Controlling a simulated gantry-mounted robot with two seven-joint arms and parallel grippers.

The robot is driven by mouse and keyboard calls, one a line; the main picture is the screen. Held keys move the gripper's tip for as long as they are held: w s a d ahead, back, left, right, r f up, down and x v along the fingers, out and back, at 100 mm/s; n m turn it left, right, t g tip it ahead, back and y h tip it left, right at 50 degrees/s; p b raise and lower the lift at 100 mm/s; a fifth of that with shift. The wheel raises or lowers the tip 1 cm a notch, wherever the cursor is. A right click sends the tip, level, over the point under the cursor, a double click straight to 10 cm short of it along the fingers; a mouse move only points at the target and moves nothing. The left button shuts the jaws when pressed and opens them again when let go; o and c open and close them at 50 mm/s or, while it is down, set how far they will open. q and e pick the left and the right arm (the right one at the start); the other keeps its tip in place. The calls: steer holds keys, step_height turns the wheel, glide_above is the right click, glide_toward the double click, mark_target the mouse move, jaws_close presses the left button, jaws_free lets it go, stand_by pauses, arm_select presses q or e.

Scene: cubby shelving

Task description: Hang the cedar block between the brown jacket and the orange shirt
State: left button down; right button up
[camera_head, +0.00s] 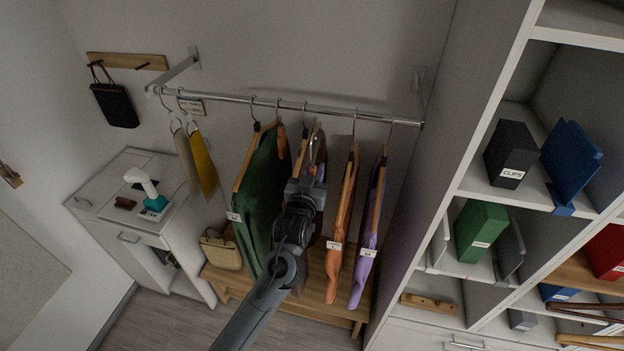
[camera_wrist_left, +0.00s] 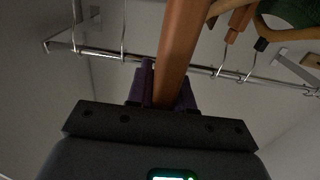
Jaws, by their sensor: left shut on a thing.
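My left gripper (camera_head: 305,183) is in front of the hanging clothes, just below the rail. In the left wrist view its purple fingers (camera_wrist_left: 165,92) are shut on a long reddish-brown wooden piece, the cedar block (camera_wrist_left: 181,45), which rises toward the rail. A silver hook shows just above the gripper in the head view; whether it rests on the rail is unclear. The brown jacket (camera_head: 321,196) is mostly hidden behind my gripper. The orange shirt (camera_head: 340,235) hangs to its right. My right gripper is out of view.
The metal rail (camera_head: 345,113) also holds a green jacket (camera_head: 262,195), a purple shirt (camera_head: 368,235) and a yellow piece (camera_head: 203,160) at left. Cubby shelving (camera_head: 440,190) stands close on the right. A wooden bench (camera_head: 235,281) is below the clothes.

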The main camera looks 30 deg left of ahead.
arm_select(q)
steer(key=f+b+x, duration=0.2)
steer(key=b+x, duration=1)
steer(key=x, duration=0.8)
steer(key=shift+w+a+f+b, duration=0.15)
steer(key=shift+w+f+b, duration=0.05)
steer(key=shift+f+b, duration=0.1)
stand_by(0.9)
stand_by(0.3)
steer(key=c, duration=0.9)
jaws_free()
